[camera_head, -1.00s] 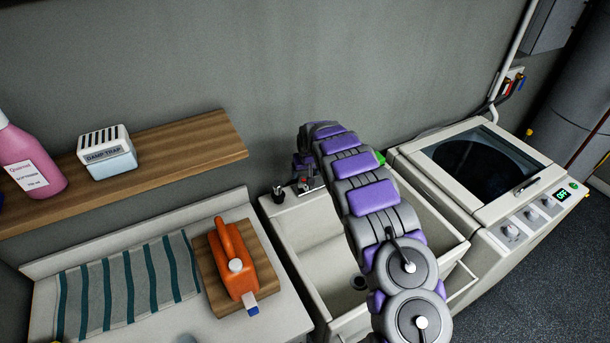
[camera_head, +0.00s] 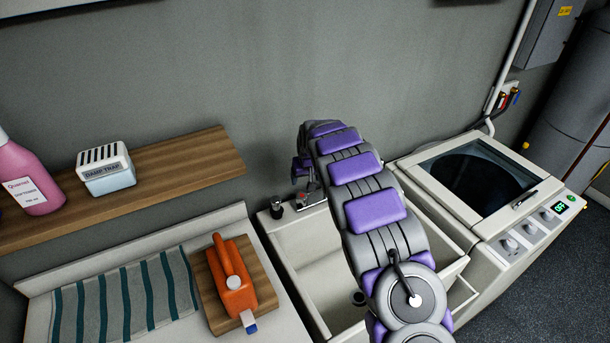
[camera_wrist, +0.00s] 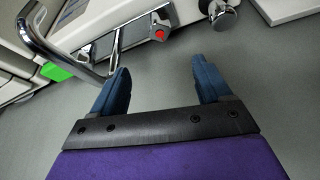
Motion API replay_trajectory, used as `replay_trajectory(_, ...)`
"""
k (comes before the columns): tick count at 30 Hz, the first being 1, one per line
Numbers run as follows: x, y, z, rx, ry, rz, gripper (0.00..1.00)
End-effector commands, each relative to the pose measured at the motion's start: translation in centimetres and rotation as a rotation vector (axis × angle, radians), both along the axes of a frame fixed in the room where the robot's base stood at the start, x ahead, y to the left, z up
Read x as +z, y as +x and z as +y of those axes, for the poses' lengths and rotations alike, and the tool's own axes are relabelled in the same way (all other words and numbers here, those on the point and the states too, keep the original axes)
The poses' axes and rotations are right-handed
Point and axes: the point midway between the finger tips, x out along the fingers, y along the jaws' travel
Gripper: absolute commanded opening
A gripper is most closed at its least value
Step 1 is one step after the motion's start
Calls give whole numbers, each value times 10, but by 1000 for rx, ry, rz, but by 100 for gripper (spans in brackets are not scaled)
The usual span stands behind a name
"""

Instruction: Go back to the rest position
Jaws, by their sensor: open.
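My gripper (camera_wrist: 163,82) shows in the wrist view with its two blue fingers apart and nothing between them. The grey wall is behind the gap. A chrome tap (camera_wrist: 95,45) with a red-marked fitting is just beyond the left finger. In the head view my purple and grey arm reaches over the utility sink (camera_head: 310,245), and its far end bends down near the sink's back edge by the tap. My gripper itself is hidden behind the arm in the head view.
A top-loading washer (camera_head: 475,180) stands right of the sink. To the left, an orange jug (camera_head: 232,280) sits on a wooden board beside a striped cloth (camera_head: 125,300). A wooden shelf (camera_head: 190,165) above holds a damp trap box (camera_head: 106,168) and a pink bottle (camera_head: 30,185).

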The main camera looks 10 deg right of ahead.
Motion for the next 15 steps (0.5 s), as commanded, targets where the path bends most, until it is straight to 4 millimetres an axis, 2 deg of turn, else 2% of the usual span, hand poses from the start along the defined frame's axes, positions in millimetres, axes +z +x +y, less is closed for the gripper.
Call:
replay_trajectory(8,4,-5,-3,-5,-7,7,77)
replay_trajectory(11,14,-20,-10,-18,-24,25,77)
replay_trajectory(15,39,-55,-22,-50,-51,67,77)
